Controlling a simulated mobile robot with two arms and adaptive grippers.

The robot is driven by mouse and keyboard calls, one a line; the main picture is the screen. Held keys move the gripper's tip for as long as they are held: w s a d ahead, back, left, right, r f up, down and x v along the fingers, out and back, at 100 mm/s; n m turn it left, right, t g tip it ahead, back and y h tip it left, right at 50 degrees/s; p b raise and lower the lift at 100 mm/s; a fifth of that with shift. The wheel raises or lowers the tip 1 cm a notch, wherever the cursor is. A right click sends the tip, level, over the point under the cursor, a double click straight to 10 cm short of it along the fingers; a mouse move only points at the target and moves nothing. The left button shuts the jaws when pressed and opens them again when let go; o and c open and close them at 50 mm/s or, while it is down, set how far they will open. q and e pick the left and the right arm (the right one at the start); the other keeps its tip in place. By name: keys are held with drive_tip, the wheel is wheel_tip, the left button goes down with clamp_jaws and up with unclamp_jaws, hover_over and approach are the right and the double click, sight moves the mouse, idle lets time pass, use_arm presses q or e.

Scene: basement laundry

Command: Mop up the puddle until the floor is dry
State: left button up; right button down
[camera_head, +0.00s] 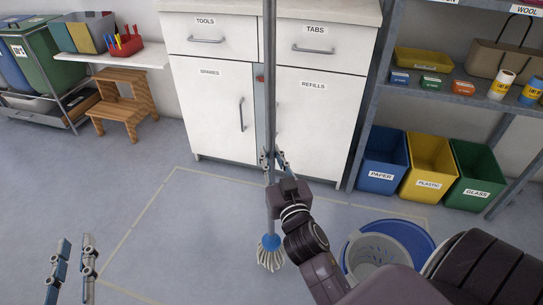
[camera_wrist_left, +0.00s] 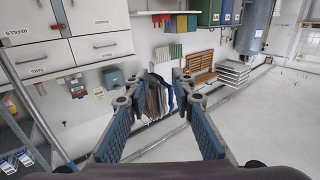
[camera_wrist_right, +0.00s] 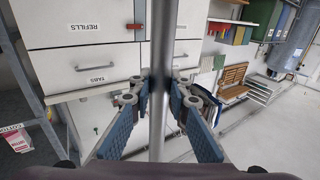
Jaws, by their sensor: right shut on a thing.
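The mop stands upright, its grey handle (camera_head: 269,80) rising past the top of the head view. Its blue and white stringy head (camera_head: 270,256) is low, over or on the floor; I cannot tell if it touches. My right gripper (camera_head: 272,160) is shut on the handle, which also runs between its fingers in the right wrist view (camera_wrist_right: 160,70). My left gripper (camera_head: 72,262) is open and empty at the lower left. A blue bucket (camera_head: 427,246) with a grey wringer basket (camera_head: 375,252) stands right of the mop head, partly hidden by my right arm. I cannot make out a puddle.
A pale taped outline (camera_head: 140,216) marks the floor around the mop. A white cabinet (camera_head: 215,115) stands behind. Blue (camera_head: 382,160), yellow (camera_head: 428,165) and green (camera_head: 474,178) bins sit under shelves at right. A wooden step stool (camera_head: 122,100) stands at left. Floor at left is clear.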

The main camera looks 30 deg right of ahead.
use_arm(q)
drive_tip(key=s+a+f+g+y+p, duration=0.1)
drive_tip(key=s+a+f+g, duration=0.1)
drive_tip(key=f, duration=0.4)
drive_tip(key=s+a+f+g+y+p, duration=0.1)
drive_tip(key=s+f+g, duration=0.4)
drive_tip(key=f, duration=0.2)
drive_tip(key=shift+a+f+g+p, duration=0.25)
drive_tip(key=shift+a+g+p, duration=0.05)
drive_tip(key=shift+a, duration=0.05)
drive_tip(key=shift+s+f, duration=0.1)
drive_tip(key=shift+s, duration=0.05)
